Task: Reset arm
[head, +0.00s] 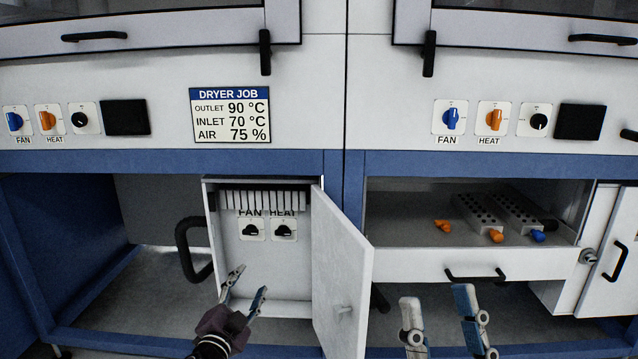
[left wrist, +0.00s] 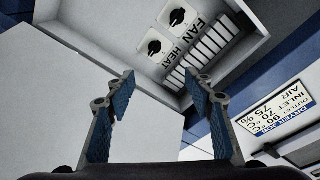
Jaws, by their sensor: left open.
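My left gripper (head: 246,287) is open and empty in front of a white box (head: 270,290) whose door (head: 341,270) stands open to the right. In the left wrist view its two fingers (left wrist: 160,100) are apart, with the box interior beyond them. Inside the box are the black FAN knob (head: 250,231) and HEAT knob (head: 284,231), below a row of white breakers (head: 262,199). My right gripper (head: 440,310) shows at the bottom, right of the door. Its fingers are apart and nothing shows between them.
An open drawer (head: 430,262) at right holds orange and blue knobs and grey hole blocks (head: 485,213). A black handle (head: 190,250) stands left of the box. The DRYER JOB sign (head: 230,115) reads outlet 90 °C, inlet 70 °C, air 75 %. Blue frame bars run below.

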